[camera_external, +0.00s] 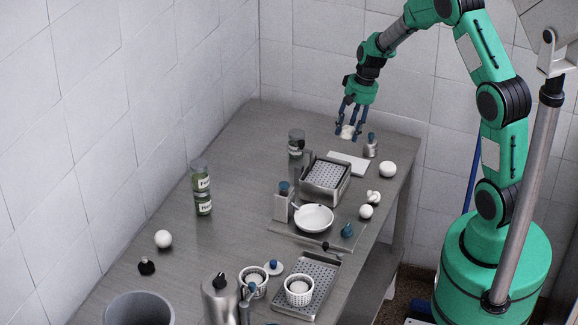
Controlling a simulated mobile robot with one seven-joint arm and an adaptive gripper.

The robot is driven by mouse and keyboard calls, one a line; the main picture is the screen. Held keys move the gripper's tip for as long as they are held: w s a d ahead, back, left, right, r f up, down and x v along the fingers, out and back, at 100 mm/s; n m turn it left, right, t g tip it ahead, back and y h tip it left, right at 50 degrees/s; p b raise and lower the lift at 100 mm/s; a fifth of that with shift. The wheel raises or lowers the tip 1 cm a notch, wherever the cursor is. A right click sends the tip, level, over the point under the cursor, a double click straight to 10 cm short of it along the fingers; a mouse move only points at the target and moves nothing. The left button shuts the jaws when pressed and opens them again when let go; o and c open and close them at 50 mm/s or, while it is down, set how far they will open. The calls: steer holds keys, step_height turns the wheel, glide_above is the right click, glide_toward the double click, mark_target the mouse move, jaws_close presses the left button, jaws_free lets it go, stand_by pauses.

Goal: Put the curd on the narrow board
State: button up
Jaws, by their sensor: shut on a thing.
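My gripper (352,122) is at the far end of the table, pointing down, with its fingers shut on a small white lump, which looks like the curd (347,132). The fingers partly hide the lump. A narrow white board (349,163) lies flat on the table, just below the gripper in the picture. The curd appears above and slightly behind the board; its exact height cannot be told from this one view.
A small metal bottle (370,147) stands at the board's right and a dark-lidded jar (296,144) to its left. A metal box with a perforated top (327,178) stands in front. A white ball (388,169) lies to the right. The table's left middle is fairly clear.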

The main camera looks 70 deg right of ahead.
steer(key=shift+f, duration=0.1)
steer(key=shift+s+d+b+x, duration=0.1)
steer(key=shift+s+b+x, duration=0.1)
steer(key=shift+x, duration=0.8)
steer(key=shift+s+d+b+x, duration=0.1)
steer(key=shift+s+d+x, duration=0.1)
steer(key=shift+x, duration=0.8)
steer(key=shift+s+d+b+x, duration=0.1)
steer(key=shift+s+b+x, duration=0.05)
steer(key=shift+x, duration=0.8)
steer(key=shift+f, duration=0.25)
steer(key=shift+s+d+x, duration=0.1)
steer(key=shift+s+x, duration=0.05)
steer(key=shift+x, duration=0.7)
steer(key=shift+s+d+x, duration=0.1)
steer(key=shift+s+x, duration=0.1)
steer(key=shift+x, duration=0.7)
steer(key=shift+f+b, duration=0.2)
steer(key=shift+b, duration=0.15)
steer(key=o, duration=1.2)
steer(key=shift+r, duration=0.15)
steer(key=p+v, duration=0.1)
steer(key=v, duration=1.1)
steer(key=shift+p, duration=0.4)
